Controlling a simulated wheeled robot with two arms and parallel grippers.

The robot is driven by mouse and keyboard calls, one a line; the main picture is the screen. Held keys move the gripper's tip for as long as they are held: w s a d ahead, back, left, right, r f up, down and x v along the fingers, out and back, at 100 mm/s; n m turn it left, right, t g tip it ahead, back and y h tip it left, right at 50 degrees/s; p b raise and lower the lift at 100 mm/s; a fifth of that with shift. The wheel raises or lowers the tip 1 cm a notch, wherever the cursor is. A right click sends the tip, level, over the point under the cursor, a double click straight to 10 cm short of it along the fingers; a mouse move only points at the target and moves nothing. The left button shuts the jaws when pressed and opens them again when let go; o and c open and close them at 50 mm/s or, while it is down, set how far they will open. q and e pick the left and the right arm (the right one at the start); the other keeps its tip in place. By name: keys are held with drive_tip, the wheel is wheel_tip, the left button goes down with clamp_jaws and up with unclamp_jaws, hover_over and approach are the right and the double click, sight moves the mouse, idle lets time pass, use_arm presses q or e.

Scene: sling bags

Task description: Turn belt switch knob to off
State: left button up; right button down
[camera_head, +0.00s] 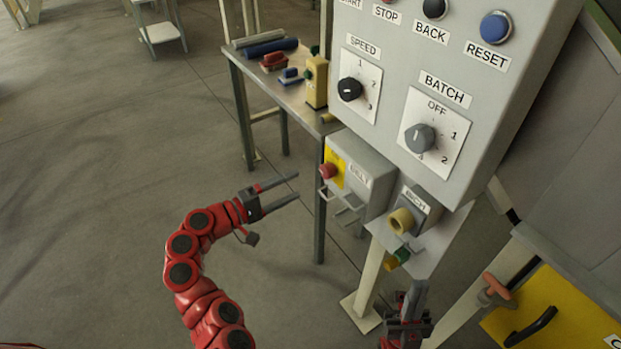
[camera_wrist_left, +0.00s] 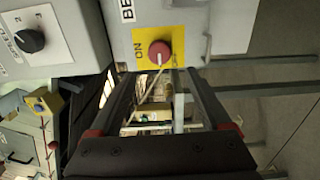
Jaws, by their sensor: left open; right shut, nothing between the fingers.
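The belt switch is a red knob (camera_head: 328,170) on a yellow plate on the side of a grey box (camera_head: 362,178) whose label looks like "BELT". In the left wrist view the red knob (camera_wrist_left: 160,52) sits on a yellow plate (camera_wrist_left: 140,40) marked ON. My left gripper (camera_head: 293,187) is open and empty, to the left of the knob and apart from it. In the left wrist view its fingers (camera_wrist_left: 152,75) point toward the knob, with their tips just below it in the picture. My right gripper (camera_head: 405,330) is shut and empty at the bottom, below the panel.
A large grey control panel (camera_head: 400,90) with SPEED and BATCH dials stands above the box. A small box with a tan knob (camera_head: 402,221) is to its right. A table (camera_head: 325,122) with small objects stands behind. Open floor lies left.

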use_arm(q)
drive_tip(key=v, duration=0.8)
drive_tip(key=shift+b, duration=0.35)
